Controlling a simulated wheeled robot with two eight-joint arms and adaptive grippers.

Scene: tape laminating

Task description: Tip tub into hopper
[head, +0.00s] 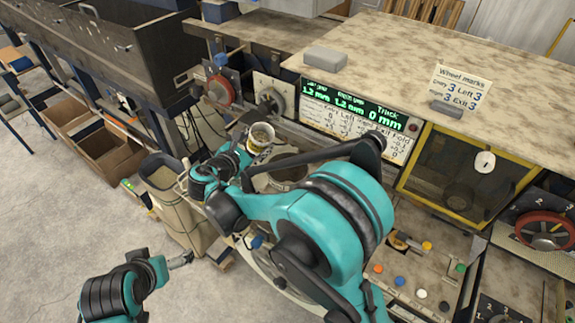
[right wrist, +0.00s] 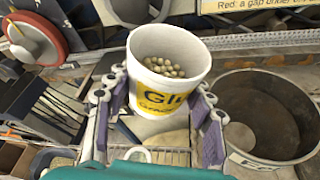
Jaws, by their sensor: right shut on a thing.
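A white tub (right wrist: 168,68) with a yellow label holds pale tan pellets. It stands nearly upright between the fingers of my right gripper (right wrist: 162,112), which is shut on it. In the head view the tub (head: 261,137) is small, beyond my right arm. A round, open-topped grey vessel, apparently the hopper (right wrist: 258,118), lies to the right of the tub in the right wrist view. In the head view the hopper (head: 288,172) is partly covered by my right arm. My left gripper (head: 181,260) is low at the left, away from the tub; its jaws are too small to read.
A machine with a green-lettered display (head: 349,107) stands behind the tub. A red handwheel (head: 221,90) is at its left. A tall tan bin (head: 168,190) stands left of my right gripper. A worktop (head: 410,60) with grey blocks fills the back right. Open floor lies at the left.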

